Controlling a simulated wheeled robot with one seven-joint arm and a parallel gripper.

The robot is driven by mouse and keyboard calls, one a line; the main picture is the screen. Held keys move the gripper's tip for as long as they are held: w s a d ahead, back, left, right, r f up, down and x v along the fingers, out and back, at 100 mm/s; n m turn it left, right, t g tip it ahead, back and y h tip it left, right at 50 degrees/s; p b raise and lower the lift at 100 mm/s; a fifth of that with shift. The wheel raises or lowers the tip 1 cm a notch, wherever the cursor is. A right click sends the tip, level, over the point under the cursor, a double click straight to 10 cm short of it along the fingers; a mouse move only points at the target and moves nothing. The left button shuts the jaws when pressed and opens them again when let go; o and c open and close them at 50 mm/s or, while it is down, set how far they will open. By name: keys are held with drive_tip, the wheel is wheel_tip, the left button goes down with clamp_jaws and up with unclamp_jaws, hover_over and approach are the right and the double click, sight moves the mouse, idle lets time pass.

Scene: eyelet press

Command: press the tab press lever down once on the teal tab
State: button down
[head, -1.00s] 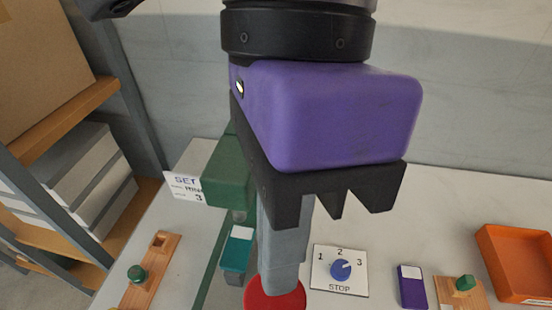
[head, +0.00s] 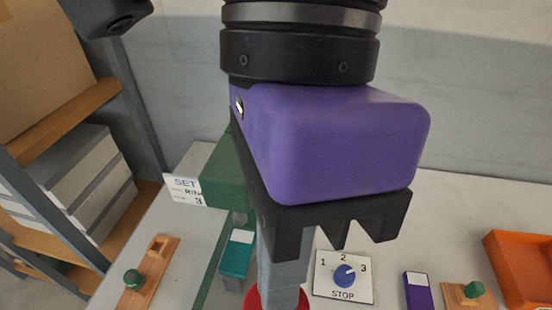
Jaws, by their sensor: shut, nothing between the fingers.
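The green tab press (head: 226,178) stands left of centre, partly hidden behind my gripper. The teal tab (head: 235,262), with a white label on its top, sits below the press head. A red round knob (head: 262,301), which looks like the lever's end, shows at the bottom edge, partly cut off. My gripper (head: 284,285) points down with its grey fingers shut and empty, directly over the red knob. The fingertips overlap the knob in the picture; I cannot tell whether they touch it. The lever's arm is hidden.
A sign (head: 185,188) reads SET and 3. A STOP dial (head: 344,276) marked 1, 2, 3 has its pointer toward 3. A purple block (head: 417,292), wooden pieces with green knobs (head: 133,280) and an orange tray (head: 520,268) lie around. Shelving stands at left.

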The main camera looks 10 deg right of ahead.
drive_tip(key=shift+s+f+b, duration=0.15)
drive_tip(key=shift+f+b, duration=0.2)
drive_tip(key=shift+f, duration=0.15)
drive_tip(key=shift+b+x, duration=1.2)
drive_tip(key=shift+x, duration=0.2)
drive_tip(key=shift+f, duration=0.1)
drive_tip(key=shift+b+x, duration=1.25)
drive_tip(key=shift+x, duration=0.1)
wheel_tip(320, 180, down, 2)
drive_tip(key=shift+f+b, duration=0.2)
drive_tip(key=shift+b, duration=0.85)
